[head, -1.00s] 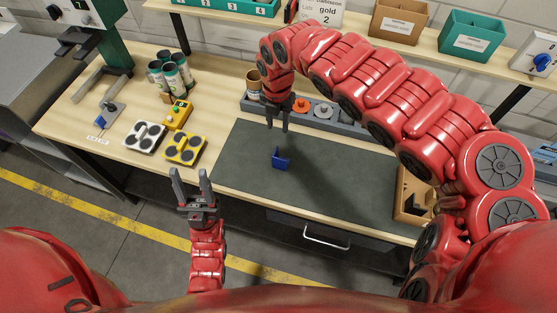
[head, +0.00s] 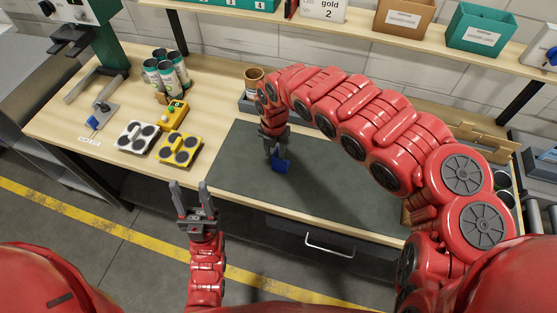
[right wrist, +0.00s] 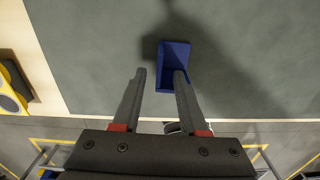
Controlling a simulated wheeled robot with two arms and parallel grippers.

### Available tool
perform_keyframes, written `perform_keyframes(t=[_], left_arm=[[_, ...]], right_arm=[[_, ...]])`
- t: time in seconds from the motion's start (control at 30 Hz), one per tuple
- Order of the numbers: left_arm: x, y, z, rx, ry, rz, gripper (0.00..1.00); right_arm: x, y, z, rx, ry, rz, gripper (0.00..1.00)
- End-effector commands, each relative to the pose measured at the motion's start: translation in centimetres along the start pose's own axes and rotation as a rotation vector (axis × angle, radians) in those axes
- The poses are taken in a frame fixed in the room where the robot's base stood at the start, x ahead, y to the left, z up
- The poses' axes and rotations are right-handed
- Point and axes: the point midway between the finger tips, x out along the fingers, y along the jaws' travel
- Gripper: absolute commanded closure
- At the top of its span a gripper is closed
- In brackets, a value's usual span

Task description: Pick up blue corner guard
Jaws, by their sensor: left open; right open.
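The blue corner guard (head: 282,164) stands on the dark grey mat (head: 330,185) in the head view. My right gripper (head: 270,152) is open just beside and above it. In the right wrist view the blue corner guard (right wrist: 173,62) lies ahead of the fingertips. The right finger of my right gripper (right wrist: 160,75) overlaps its near right part, and the left finger is off to its left. Whether either finger touches it, I cannot tell. My left gripper (head: 190,192) is open and empty in front of the table.
A white pad block (head: 137,136) and a yellow pad block (head: 178,148) sit left of the mat. Several cans (head: 166,72) stand behind them. A brown cup (head: 254,77) is at the back. Much of the mat is clear.

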Motion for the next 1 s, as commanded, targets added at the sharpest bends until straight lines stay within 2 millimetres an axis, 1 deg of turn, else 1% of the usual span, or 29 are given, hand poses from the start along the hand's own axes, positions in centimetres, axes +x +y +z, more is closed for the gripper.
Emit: perform_keyframes(t=[0.03,0.1,0.2,0.3,0.47,0.5,0.67,0.7,0.73,1.0], left_arm=[[0.6,0.0,-0.1,0.000,0.000,0.000,0.50],[0.6,0.0,-0.1,0.000,0.000,0.000,0.50],[0.7,0.0,-0.1,0.000,0.000,0.000,0.50],[0.7,0.0,-0.1,0.000,0.000,0.000,0.50],[0.7,0.0,-0.1,0.000,0.000,0.000,0.50],[0.7,0.0,-0.1,0.000,0.000,0.000,0.50],[0.7,0.0,-0.1,0.000,0.000,0.000,0.50],[0.7,0.0,-0.1,0.000,0.000,0.000,0.50],[0.7,0.0,-0.1,0.000,0.000,0.000,0.50],[0.7,0.0,-0.1,0.000,0.000,0.000,0.50]], right_arm=[[0.4,0.2,-0.4,-0.002,0.006,-0.003,0.57],[1.5,0.2,-0.3,0.000,0.007,-0.001,0.57],[2.4,0.2,-0.3,-0.001,0.003,0.001,0.57],[2.8,0.2,-0.1,0.000,-0.001,0.000,0.57],[2.8,0.1,0.0,0.000,-0.002,0.000,0.57],[2.8,0.1,0.0,0.000,-0.001,0.000,0.59],[2.8,0.1,-0.1,0.000,-0.001,0.000,0.88],[2.8,0.1,-0.1,0.000,-0.001,0.000,0.95],[2.8,0.1,-0.1,0.000,-0.001,0.000,1.00],[2.8,0.1,-0.1,0.000,0.000,0.000,1.00]])
